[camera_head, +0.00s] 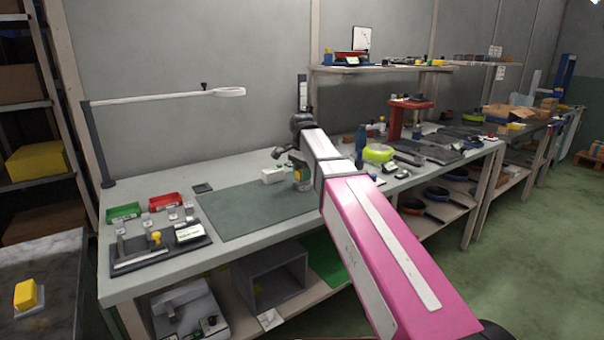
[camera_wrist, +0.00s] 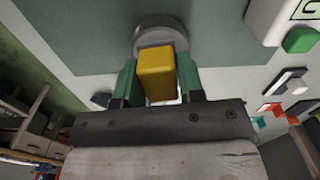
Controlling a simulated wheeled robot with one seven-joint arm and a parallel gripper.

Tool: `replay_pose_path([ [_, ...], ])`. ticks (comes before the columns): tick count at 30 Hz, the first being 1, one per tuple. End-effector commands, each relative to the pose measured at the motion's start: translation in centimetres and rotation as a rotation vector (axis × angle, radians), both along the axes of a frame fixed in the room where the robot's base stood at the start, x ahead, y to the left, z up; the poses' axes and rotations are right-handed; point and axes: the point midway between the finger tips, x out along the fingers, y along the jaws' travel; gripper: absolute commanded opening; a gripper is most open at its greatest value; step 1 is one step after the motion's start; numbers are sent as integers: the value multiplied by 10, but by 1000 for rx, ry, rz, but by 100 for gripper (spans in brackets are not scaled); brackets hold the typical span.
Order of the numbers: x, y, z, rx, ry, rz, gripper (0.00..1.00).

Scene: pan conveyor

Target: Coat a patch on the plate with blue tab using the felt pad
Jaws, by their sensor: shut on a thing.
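My gripper (camera_wrist: 157,76) is shut on a yellow block (camera_wrist: 157,80), with one green finger on each side. A round grey disc (camera_wrist: 160,27) shows just beyond the block; I take the two as the felt pad, but cannot tell how they join. In the head view my gripper (camera_head: 300,182) is low at the right part of the green-grey mat (camera_head: 245,208), beside a small white box (camera_head: 272,175). I cannot make out a plate with a blue tab in either view. The disc's underside is hidden, so contact with the mat cannot be told.
A dark fixture (camera_head: 135,262) with posts, and red (camera_head: 165,202) and green (camera_head: 124,212) trays, stand left on the bench. A lamp arm (camera_head: 150,98) reaches over it. Dark slabs (camera_head: 430,152) and a red stand (camera_head: 398,118) are at right. The mat's middle is clear.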

Motion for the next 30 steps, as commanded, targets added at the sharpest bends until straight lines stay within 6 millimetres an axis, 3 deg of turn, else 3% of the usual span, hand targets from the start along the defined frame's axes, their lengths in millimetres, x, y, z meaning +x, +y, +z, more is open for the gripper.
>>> replay_pose_path([
  [30,0,0,-8,0,0,0,17],
])
